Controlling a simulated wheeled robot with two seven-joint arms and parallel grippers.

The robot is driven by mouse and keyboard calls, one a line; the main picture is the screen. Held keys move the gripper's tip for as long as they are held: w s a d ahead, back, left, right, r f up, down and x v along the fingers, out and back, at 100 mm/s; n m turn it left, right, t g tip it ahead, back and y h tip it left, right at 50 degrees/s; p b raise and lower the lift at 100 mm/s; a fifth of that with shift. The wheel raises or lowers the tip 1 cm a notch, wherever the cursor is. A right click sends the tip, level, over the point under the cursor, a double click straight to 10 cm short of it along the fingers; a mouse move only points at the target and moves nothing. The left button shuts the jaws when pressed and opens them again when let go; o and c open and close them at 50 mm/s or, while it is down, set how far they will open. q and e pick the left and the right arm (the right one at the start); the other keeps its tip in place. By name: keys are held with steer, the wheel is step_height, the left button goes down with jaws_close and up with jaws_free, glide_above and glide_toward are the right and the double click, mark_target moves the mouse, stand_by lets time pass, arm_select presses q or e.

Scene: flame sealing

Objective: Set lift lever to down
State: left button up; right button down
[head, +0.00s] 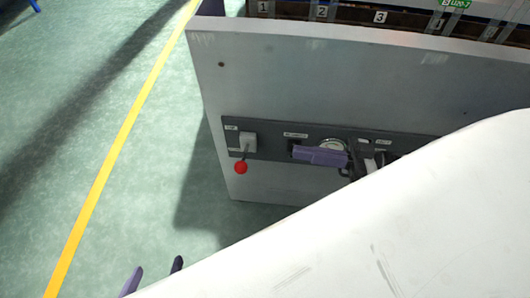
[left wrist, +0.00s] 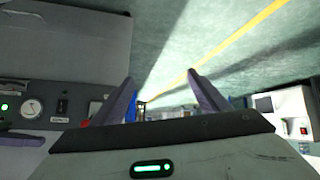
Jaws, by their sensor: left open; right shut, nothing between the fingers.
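The lever (head: 240,167) has a red ball knob and sits at the left end of a dark control strip on a grey panel. Its knob hangs below a light grey block, so the lever points downward. The small label above it is too blurred to read. My left gripper (head: 153,273) is open and empty, low and left of the lever, apart from it. It also shows in the left wrist view (left wrist: 162,95) with its fingers spread. My right gripper (head: 302,153) is shut and empty in front of the strip, right of the lever, partly covering a round gauge.
The grey panel (head: 310,90) stands below a shelf with numbered slots (head: 380,16). A large white surface fills the lower right and hides part of the strip. Green floor (head: 70,90) with a yellow line lies open at the left.

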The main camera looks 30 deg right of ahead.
steer(key=b, duration=0.1)
glide_above(244, 158)
steer(key=s+a+v, duration=0.1)
steer(key=v, duration=0.4)
steer(key=shift+s+a+f+b, duration=0.1)
steer(key=shift+a+f+b, duration=0.25)
steer(key=shift+f, duration=0.25)
steer(key=shift+a+f+b, duration=0.2)
steer(key=shift+f+b, duration=0.25)
steer(key=shift+f, duration=0.2)
steer(key=shift+a+f, duration=0.1)
